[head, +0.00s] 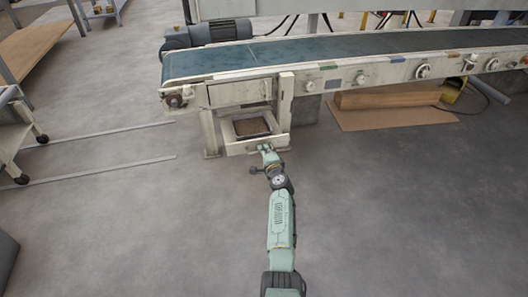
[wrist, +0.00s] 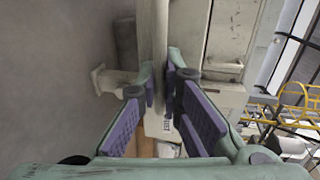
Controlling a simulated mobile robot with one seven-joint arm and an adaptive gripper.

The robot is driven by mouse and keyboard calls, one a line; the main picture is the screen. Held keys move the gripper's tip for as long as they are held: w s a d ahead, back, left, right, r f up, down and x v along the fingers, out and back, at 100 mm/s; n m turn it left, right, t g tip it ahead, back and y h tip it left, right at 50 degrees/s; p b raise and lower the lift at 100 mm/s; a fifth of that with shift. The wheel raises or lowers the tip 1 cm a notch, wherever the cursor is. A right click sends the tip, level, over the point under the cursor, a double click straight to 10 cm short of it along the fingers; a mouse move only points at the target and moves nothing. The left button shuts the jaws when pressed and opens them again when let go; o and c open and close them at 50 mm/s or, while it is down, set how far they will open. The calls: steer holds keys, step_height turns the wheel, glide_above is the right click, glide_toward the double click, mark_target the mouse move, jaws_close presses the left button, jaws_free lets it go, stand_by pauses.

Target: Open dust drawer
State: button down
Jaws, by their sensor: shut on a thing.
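The dust drawer (head: 240,148) is low under the left end of the conveyor, between its pale legs. It is pulled out some way, and a brown bed in a dark-rimmed tray shows from above. My gripper (head: 266,150) is at the drawer's front edge, right of its middle. In the wrist view my gripper (wrist: 161,78) has its purple-padded fingers on both sides of a pale upright bar (wrist: 160,30), which seems to be part of the drawer front. The fingertips hide part of the grip.
The conveyor (head: 330,50) with its blue belt runs above the drawer. A pale leg (head: 285,97) stands close on the drawer's right. A cart (head: 12,135) is at far left.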

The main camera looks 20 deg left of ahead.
steer(key=shift+d, duration=0.1)
steer(key=c, duration=2)
jaws_free()
